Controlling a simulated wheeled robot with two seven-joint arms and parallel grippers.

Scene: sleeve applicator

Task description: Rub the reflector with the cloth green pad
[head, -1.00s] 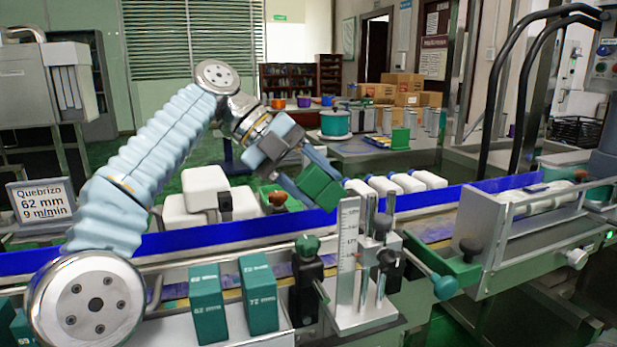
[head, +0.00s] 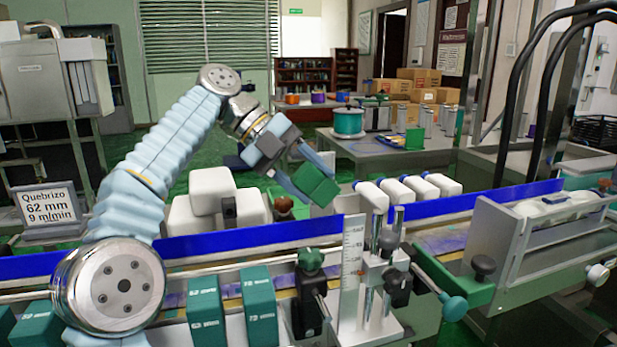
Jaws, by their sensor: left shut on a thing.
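My left gripper (head: 308,178) is shut on a dark green block (head: 318,187), which looks like the green pad. I cannot tell whether the block touches anything. My right gripper is not in view.
A blue rail (head: 240,238) crosses the machine. Numbered green blocks (head: 260,308) stand at the front.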

